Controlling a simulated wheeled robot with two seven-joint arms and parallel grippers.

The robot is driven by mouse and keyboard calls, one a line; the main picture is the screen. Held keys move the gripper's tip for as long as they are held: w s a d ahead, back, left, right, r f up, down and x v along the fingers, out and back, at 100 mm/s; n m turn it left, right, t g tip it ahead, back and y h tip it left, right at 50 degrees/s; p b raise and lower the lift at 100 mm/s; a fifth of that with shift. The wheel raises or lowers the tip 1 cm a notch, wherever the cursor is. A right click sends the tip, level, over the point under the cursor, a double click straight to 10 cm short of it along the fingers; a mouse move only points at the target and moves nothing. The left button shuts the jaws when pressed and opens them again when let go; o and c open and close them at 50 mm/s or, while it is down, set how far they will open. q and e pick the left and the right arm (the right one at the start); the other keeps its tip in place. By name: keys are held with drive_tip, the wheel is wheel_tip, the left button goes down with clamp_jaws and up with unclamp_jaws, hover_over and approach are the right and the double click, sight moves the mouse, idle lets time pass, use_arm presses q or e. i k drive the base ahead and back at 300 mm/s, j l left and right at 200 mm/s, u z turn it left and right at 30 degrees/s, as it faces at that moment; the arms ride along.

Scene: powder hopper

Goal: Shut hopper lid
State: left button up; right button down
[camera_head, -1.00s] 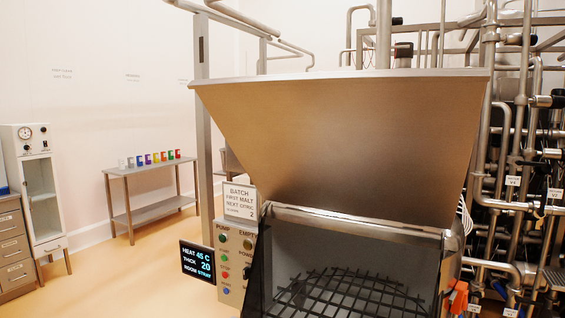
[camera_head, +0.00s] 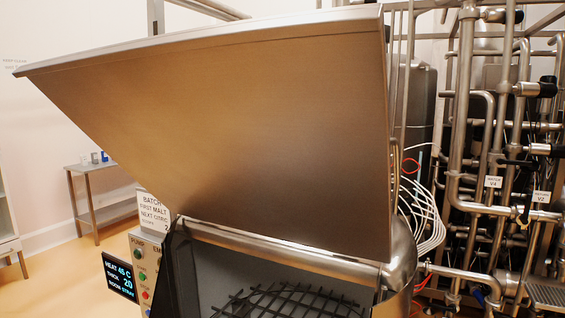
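The hopper lid (camera_head: 270,125) is a large brushed-metal panel, wider at the top. It stands raised and tilted above the hopper (camera_head: 210,262) and fills much of the head view. Its lower edge meets a metal bar along the back of the hopper opening. Under it the hopper is open, and a dark grid (camera_head: 290,300) shows inside, cut off by the bottom of the picture. Neither of my grippers is in view.
A control panel (camera_head: 148,268) with buttons, a display (camera_head: 119,276) and a batch sign stand at the hopper's left. Pipes and valves (camera_head: 475,150) crowd the right, with white cables (camera_head: 425,215) beside the lid. A small table (camera_head: 100,190) stands at the far left, with open floor near it.

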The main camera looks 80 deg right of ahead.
sight(277, 126)
drive_tip(key=k+l+z, duration=0.1)
drive_tip(key=l, duration=0.25)
drive_tip(key=k+l, duration=0.2)
drive_tip(key=l, duration=0.15)
drive_tip(key=k+l+z, duration=0.15)
drive_tip(key=l, duration=0.25)
drive_tip(key=k+l, duration=0.1)
drive_tip(key=l, duration=0.25)
drive_tip(key=k+l+z, duration=0.15)
drive_tip(key=l, duration=0.25)
drive_tip(key=k+l, duration=0.1)
drive_tip(key=l, duration=0.3)
drive_tip(key=j+z, duration=0.05)
